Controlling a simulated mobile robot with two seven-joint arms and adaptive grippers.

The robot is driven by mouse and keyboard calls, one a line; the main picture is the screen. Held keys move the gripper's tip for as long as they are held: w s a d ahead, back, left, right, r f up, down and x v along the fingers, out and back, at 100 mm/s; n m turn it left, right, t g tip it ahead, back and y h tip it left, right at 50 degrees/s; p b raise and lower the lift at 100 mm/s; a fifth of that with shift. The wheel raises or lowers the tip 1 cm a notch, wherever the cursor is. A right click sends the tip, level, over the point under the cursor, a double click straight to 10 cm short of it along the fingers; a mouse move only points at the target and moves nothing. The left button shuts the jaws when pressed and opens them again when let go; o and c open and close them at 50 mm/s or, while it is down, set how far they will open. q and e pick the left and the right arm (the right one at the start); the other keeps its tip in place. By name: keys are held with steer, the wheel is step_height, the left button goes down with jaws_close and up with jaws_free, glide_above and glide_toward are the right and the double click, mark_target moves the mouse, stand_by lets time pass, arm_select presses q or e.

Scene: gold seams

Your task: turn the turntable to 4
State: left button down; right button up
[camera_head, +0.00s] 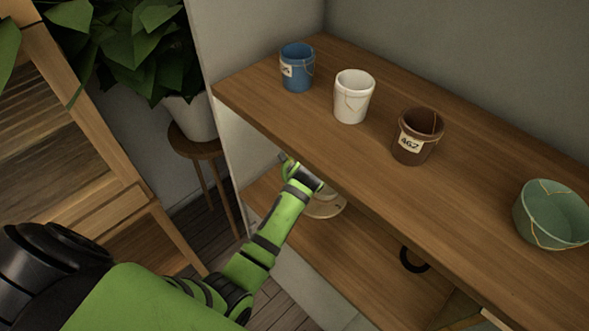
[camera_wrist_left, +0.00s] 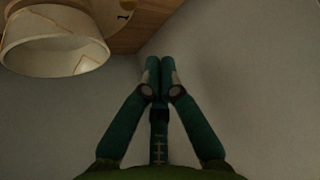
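The turntable (camera_head: 325,208) is a pale round disc on the lower shelf, partly hidden by my left arm and the upper shelf. In the left wrist view, part of its pale disc (camera_wrist_left: 108,8) shows at the top, with a numeral that looks like 1. A pale bowl or cup with gold seams (camera_wrist_left: 55,62) is at the upper left there, seemingly by the disc. My left gripper (camera_wrist_left: 160,62) has its fingertips together with nothing between them, to the right of the bowl. In the head view the gripper (camera_head: 288,160) is under the shelf edge, partly hidden. My right gripper is not in view.
A dark ring (camera_head: 414,260) is lower right. A potted plant (camera_head: 190,115) stands on a stool at left.

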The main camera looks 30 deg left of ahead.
arm_select(q)
steer(key=shift+s+d+r, duration=0.3)
steer(key=shift+d+r, duration=0.05)
steer(key=shift+r, duration=0.15)
steer(key=s+d+m+g+h, duration=0.1)
steer(key=s+m+h, duration=0.15)
steer(key=s, duration=0.65)
steer(key=s+d+f+m+g+h, duration=0.15)
steer(key=s+m, duration=0.25)
steer(key=s, duration=0.5)
steer(key=s+d+r+m+h, duration=0.1)
steer(key=s+d+m, duration=0.15)
steer(key=s, duration=0.65)
step_height(320, 180, down, 24)
steer(key=s+g, duration=0.2)
steer(key=s+a+f+m, duration=0.1)
steer(key=s+a+f, duration=0.2)
steer(key=s+f, duration=1.1)
steer(key=shift+s+a+f+g+b, duration=0.2)
steer(key=shift+s+a+g+b, duration=0.2)
steer(key=shift+s, duration=0.55)
